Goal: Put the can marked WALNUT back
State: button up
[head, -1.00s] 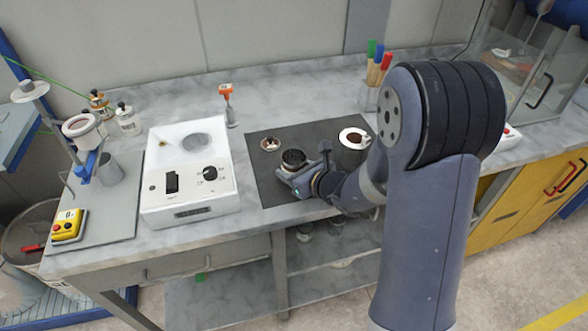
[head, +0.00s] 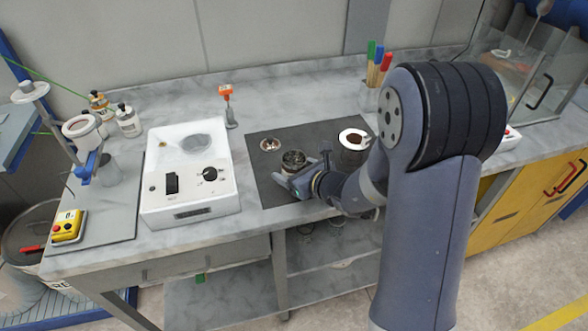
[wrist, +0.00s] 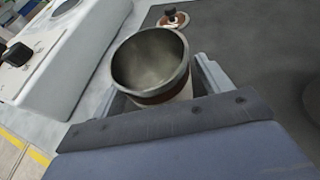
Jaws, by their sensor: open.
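An open metal can (head: 293,161) with a brown band stands on the dark mat (head: 262,187). The wrist view shows the can (wrist: 151,62) close up, with its bare grey inside. No lettering is readable, so I cannot tell whether it is the WALNUT can. My gripper (head: 290,178) is open, low over the mat, with its fingers (wrist: 157,85) on either side of the can. The can partly hides the fingers, and contact is unclear. A small round lid-like piece with a dark knob (wrist: 172,17) lies just beyond; the head view shows it too (head: 270,145).
Another can with a white rim and brown contents (head: 354,138) stands right of my gripper. A white device (head: 188,183) borders the mat on the left. An orange-topped tool (head: 228,105) and a pen holder (head: 369,97) stand behind. Some mat behind the can is clear.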

jog(key=v, duration=1.2)
